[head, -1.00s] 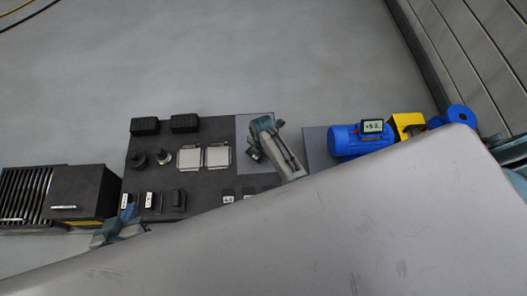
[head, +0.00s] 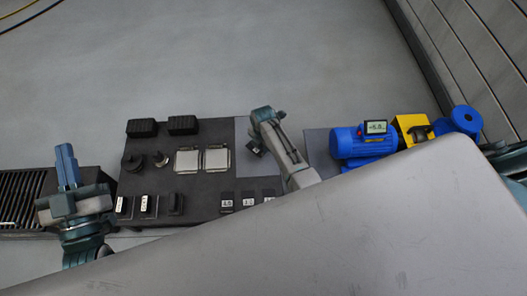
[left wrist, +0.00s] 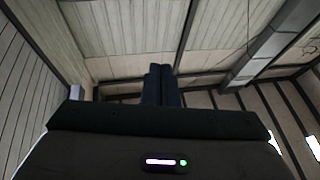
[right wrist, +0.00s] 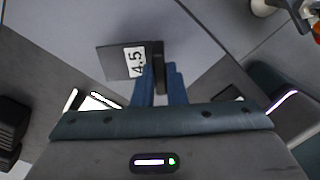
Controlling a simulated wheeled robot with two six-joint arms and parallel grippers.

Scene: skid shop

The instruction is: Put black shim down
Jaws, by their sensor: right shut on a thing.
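The black shim (right wrist: 115,62) is a flat dark plate with a white "4.5" label. My right gripper (right wrist: 159,75) is shut on its edge, and in the right wrist view the shim is over a light grey surface. In the head view the shim (head: 253,150) shows small under my right gripper (head: 257,138), over the grey mat (head: 242,172) at the bench's right end. I cannot tell whether the shim touches the mat. My left gripper (head: 67,165) is raised at the left, empty, with its fingers together, as the left wrist view (left wrist: 157,85) also shows.
The dark bench (head: 205,200) carries labelled black blocks (head: 227,199) in front, two silver plates (head: 187,161), round parts (head: 132,163) and black ribbed blocks (head: 142,128). A blue motor (head: 350,143) with a display (head: 376,127) stands right. A pale grey panel covers the lower right.

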